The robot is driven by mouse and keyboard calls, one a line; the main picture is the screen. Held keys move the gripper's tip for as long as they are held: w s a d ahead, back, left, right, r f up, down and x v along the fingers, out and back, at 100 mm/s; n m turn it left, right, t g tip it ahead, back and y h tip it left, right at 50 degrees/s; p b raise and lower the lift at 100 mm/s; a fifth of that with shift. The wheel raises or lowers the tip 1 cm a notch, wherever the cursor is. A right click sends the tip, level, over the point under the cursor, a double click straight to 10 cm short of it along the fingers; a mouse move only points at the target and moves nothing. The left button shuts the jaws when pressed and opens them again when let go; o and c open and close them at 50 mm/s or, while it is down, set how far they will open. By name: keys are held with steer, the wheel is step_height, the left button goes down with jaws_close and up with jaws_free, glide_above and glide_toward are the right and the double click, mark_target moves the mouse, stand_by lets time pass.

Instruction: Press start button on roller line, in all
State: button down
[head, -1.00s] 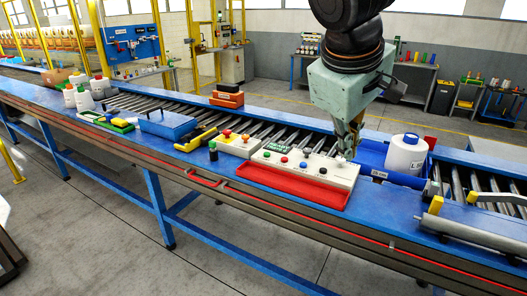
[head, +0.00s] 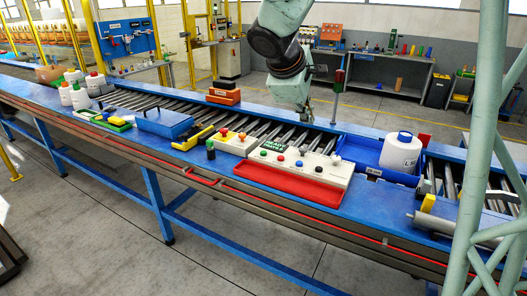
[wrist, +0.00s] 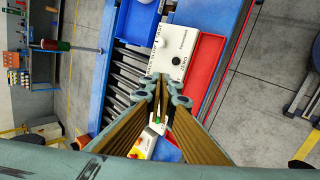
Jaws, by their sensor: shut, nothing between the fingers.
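A white control panel (head: 335,177) with a dark-green display and several coloured buttons stands on the roller line, behind a red tray (head: 285,184). In the wrist view the panel (wrist: 175,42) shows a black button and printed labels. A smaller yellow and white button box (head: 238,145) stands to its left, with a red button on it. My gripper (head: 308,119) is shut and empty, above the rollers behind the panel. In the wrist view its closed fingers (wrist: 163,82) cover part of the panel. Which button is start cannot be read.
A red and green signal post (head: 338,85) rises behind the line. A blue box (head: 165,122) and orange blocks (head: 224,96) lie to the left.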

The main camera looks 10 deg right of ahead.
steer(key=w+a+f+n+t+p, duration=0.1)
steer(key=w+f+n, duration=0.1)
steer(key=w, duration=0.5)
steer(key=w+a+f+n+p, duration=0.1)
steer(key=w+a+f+n, duration=0.15)
steer(key=w, duration=0.35)
steer(key=n+t+p, duration=0.1)
steer(key=n+p, duration=0.1)
steer(key=n, duration=0.2)
glide_above(264, 153)
step_height(264, 153, down, 10)
steer(key=shift+r, duration=0.2)
steer(key=shift+w+f, duration=0.1)
steer(key=shift+f+b, duration=1.65)
steer(key=shift+f, duration=1.5)
steer(key=shift+f+b, duration=1.1)
steer(key=shift+b, duration=0.1)
